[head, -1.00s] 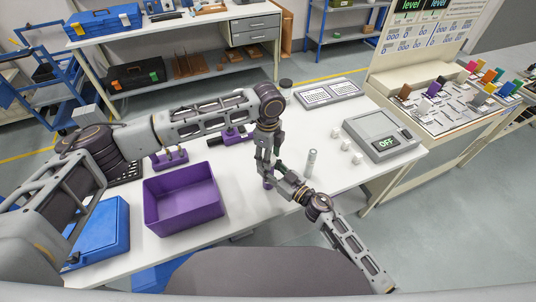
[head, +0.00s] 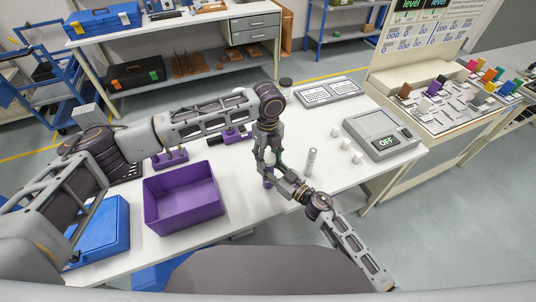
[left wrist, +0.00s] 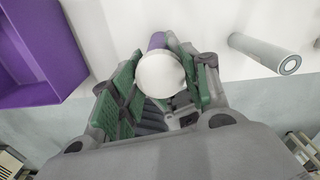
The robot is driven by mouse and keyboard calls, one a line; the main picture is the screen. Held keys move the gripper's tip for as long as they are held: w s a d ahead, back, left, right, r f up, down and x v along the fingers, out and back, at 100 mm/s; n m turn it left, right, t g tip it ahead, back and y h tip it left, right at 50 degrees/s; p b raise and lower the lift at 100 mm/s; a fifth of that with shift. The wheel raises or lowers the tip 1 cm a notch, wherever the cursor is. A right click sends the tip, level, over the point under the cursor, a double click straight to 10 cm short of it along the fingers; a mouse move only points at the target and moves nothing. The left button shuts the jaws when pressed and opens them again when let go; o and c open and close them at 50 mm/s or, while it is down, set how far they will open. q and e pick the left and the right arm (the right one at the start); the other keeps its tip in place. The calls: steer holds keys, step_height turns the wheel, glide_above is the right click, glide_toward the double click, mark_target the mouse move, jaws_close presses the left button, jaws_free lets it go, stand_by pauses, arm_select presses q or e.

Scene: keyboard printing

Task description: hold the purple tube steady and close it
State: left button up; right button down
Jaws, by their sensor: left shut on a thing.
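The purple tube (left wrist: 157,41) shows in the left wrist view as a purple part behind a round white end (left wrist: 160,75), which looks like a cap. My left gripper (head: 268,172) points down over the table and is shut on the tube, with green finger pads on both sides of it. In the head view a little purple (head: 267,184) shows under its fingers. My right gripper (head: 289,184) comes in from the lower right, close beside the left fingers. Its fingertips are hidden there, and I cannot tell whether it is open. Whether the cap is fully seated is unclear.
A grey cylinder (head: 311,162) stands just right of the grippers. A purple bin (head: 183,211) is on the left. Small white blocks (head: 347,144) and a grey device reading OFF (head: 383,135) are on the right. A purple rack (head: 170,159) stands behind the bin.

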arm_select(q)
steer(key=m, duration=0.8)
steer(key=shift+m, duration=0.3)
steer(key=m, duration=0.8)
steer(key=o, duration=0.7)
